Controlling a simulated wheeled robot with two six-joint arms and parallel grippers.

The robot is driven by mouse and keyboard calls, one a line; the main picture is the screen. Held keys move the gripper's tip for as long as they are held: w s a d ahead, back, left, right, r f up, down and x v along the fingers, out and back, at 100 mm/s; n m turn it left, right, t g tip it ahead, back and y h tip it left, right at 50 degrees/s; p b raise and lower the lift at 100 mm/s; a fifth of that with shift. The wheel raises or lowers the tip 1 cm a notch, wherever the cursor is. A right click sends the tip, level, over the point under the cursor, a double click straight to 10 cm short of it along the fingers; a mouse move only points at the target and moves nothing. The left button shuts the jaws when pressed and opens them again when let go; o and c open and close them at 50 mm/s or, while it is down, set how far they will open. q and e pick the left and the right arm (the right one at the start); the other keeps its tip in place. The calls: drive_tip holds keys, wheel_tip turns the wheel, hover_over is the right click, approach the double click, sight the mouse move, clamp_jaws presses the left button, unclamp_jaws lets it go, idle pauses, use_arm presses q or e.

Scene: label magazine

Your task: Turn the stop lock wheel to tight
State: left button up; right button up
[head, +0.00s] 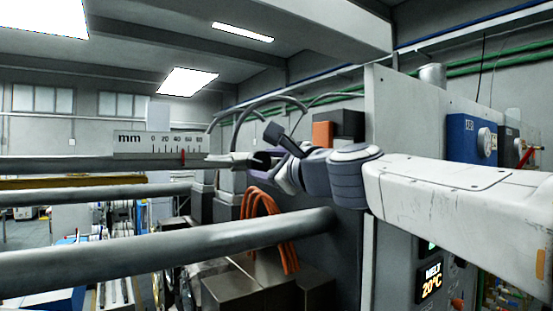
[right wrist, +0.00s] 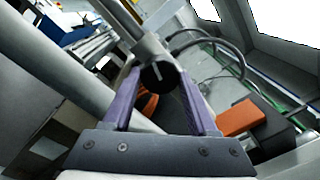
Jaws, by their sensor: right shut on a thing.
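The stop lock wheel (right wrist: 157,76) is a dark round knob with a white line on its face, at the end of a grey rod in the right wrist view. The purple fingers of my right gripper (right wrist: 159,88) are shut on it, one on each side. In the head view my right gripper (head: 258,161) reaches in from the right to the end of the rod, and its fingers mostly hide the wheel. A mm scale (head: 160,144) with a red pointer (head: 183,155) sits along the rod. No tight or loose marking is readable. My left gripper is out of view.
Thick grey bars (head: 160,246) run across below the rod. Orange hoses (head: 272,226) hang under my right gripper, and black cables (head: 258,106) arch above it. An orange block (head: 322,134) and a machine cabinet (head: 405,108) stand close behind the arm.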

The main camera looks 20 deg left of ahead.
drive_tip(key=shift+m+p, duration=0.35)
drive_tip(key=shift+m, duration=0.85)
drive_tip(key=shift+f, duration=0.1)
drive_tip(key=o, duration=1.4)
drive_tip(key=shift+s, duration=0.1)
drive_tip(key=shift+s+d, duration=0.2)
drive_tip(key=shift+d, duration=0.1)
drive_tip(key=b+v, duration=0.2)
drive_tip(key=v, duration=0.7)
drive_tip(key=shift+s+d, duration=0.2)
drive_tip(key=shift+s, duration=0.1)
